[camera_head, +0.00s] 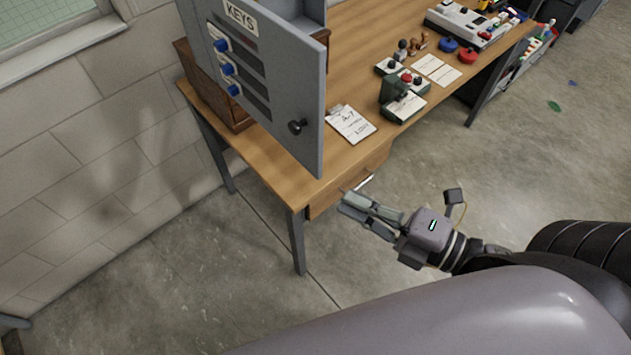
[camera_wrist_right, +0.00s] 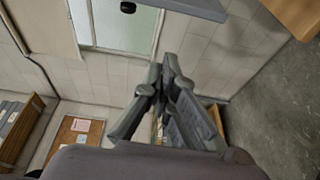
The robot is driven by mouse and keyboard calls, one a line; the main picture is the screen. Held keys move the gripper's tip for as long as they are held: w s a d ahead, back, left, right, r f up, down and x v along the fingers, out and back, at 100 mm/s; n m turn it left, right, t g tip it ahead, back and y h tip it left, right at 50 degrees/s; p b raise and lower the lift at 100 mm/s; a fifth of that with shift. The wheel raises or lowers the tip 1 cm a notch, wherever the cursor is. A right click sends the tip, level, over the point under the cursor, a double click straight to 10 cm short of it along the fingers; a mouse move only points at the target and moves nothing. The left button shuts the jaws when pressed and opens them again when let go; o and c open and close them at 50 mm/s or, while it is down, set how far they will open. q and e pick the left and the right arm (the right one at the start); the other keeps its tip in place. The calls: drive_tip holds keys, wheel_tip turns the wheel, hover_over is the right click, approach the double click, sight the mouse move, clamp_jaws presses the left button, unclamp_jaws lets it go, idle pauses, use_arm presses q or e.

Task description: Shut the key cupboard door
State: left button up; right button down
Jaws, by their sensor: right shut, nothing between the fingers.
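The grey key cupboard door (camera_head: 285,95) stands open in the head view, swung out over the near end of the wooden desk. It bears a KEYS label, blue tags and a dark round knob (camera_head: 298,127). Part of the cupboard body (camera_head: 313,12) shows behind it at the top edge. My right gripper (camera_head: 345,203) is shut and empty, in front of the desk, below and right of the door, apart from it. In the right wrist view my right gripper (camera_wrist_right: 168,75) points toward the wall, and a grey panel edge with a dark knob (camera_wrist_right: 128,7) shows at the top. My left gripper is out of view.
The wooden desk (camera_head: 265,160) carries a paper note (camera_head: 350,124), a green stamp device (camera_head: 397,90), cards and a tray of small items (camera_head: 470,22). A drawer with a handle is below its front edge. A block wall stands left; the floor in front is clear.

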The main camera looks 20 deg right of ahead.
sight(319, 163)
drive_tip(key=s+a+r+p+x, duration=0.15)
drive_tip(key=p+x, duration=0.25)
drive_tip(key=x, duration=0.6)
drive_tip(key=shift+n+y, duration=0.3)
drive_tip(key=d, duration=0.1)
drive_tip(key=w+d, duration=0.1)
drive_tip(key=d, duration=0.1)
drive_tip(key=w+d+p, duration=0.1)
drive_tip(key=shift+d, duration=0.2)
drive_tip(key=shift+w, duration=0.1)
